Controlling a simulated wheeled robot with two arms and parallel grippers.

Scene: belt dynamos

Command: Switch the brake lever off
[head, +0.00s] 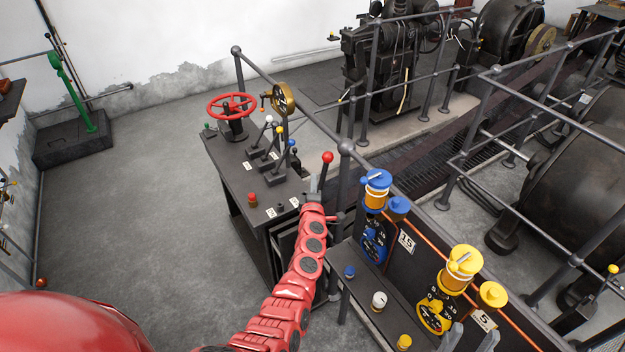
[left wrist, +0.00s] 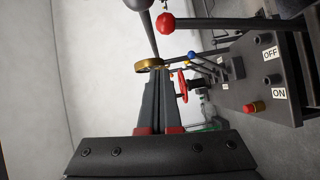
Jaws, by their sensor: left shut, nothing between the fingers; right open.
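The lever with a red ball knob (head: 327,158), which I take for the brake lever, stands at the near right corner of the dark control desk, by the railing. It shows in the left wrist view as a red ball (left wrist: 166,22) on a dark rod running right. My left gripper (left wrist: 160,78) is shut and empty, its fingers below the knob in that picture with a visible gap. In the head view my red left arm ends just below the lever and largely hides those fingers. My right gripper (head: 470,338) shows at the bottom edge, two grey fingers apart.
The desk (head: 222,150) carries a red handwheel (head: 231,105), a brass wheel (head: 284,98), small ball-topped levers, a red button (head: 252,199) and ON and OFF labels. A panel with blue (head: 377,177) and yellow (head: 463,260) knobs stands right.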

